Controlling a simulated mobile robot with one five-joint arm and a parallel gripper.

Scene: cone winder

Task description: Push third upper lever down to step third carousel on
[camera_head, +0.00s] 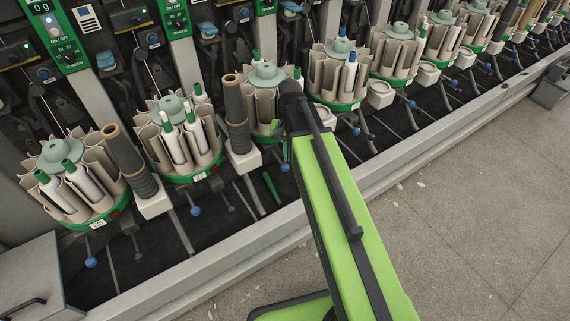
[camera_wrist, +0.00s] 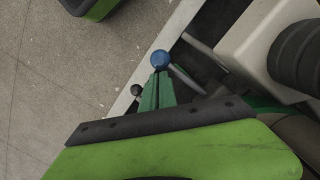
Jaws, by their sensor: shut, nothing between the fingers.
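The third carousel (camera_head: 262,82), beige pockets on a green base, is partly hidden behind my arm in the head view. The third lever's blue ball knob (camera_head: 285,167) shows low in front of it. In the wrist view, a blue knob on a metal rod (camera_wrist: 161,59) sits right at the tips of my green gripper fingers (camera_wrist: 158,76). The fingers are shut together and empty. I cannot tell whether they touch the knob. My gripper's fingertips cannot be clearly made out in the head view.
A black knob (camera_wrist: 137,90) sits left of my fingers. A pale block (camera_wrist: 248,42) with a dark tube (camera_wrist: 300,62) stands to the right. Neighbouring blue-knobbed levers (camera_head: 195,210) line the machine. A grey rail (camera_head: 240,262) separates it from open floor (camera_head: 470,210).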

